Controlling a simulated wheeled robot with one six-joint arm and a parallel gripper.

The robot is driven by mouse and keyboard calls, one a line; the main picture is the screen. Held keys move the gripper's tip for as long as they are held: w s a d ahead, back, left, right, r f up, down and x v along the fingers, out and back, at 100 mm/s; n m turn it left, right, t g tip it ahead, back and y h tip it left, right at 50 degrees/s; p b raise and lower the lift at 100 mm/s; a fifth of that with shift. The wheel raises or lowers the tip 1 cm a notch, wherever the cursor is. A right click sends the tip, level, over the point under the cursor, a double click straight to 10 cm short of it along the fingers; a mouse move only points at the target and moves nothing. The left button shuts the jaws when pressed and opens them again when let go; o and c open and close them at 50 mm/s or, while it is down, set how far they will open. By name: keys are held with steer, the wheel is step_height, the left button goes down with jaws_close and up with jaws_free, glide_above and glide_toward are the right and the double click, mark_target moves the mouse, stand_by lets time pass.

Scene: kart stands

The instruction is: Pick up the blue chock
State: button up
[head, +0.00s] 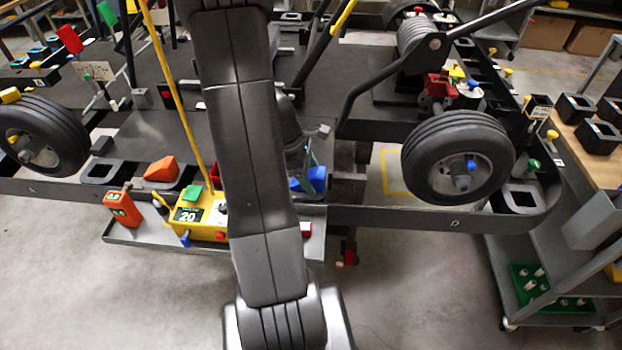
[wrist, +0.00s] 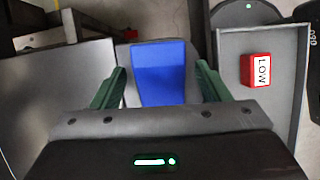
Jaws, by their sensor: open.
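The blue chock (head: 318,180) sits at the kart stand's near side, just right of my arm in the head view, partly hidden by my gripper (head: 309,163). In the wrist view the blue chock (wrist: 160,72) lies between the two green fingers of my gripper (wrist: 161,80). The jaws are open, one finger on each side of the chock. A narrow gap shows at the right finger; whether the left finger touches cannot be told. The chock's lower end is hidden by the gripper body.
A red block marked LOW (wrist: 256,70) lies in a grey tray (wrist: 230,90) to the right in the wrist view. An orange chock (head: 163,169) sits left of my arm, near a yellow box marked 20 (head: 203,216). A wheel (head: 458,157) stands to the right.

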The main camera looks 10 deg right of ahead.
steer(key=shift+d+f, duration=0.1)
steer(key=shift+f, duration=0.05)
steer(key=c, duration=1.1)
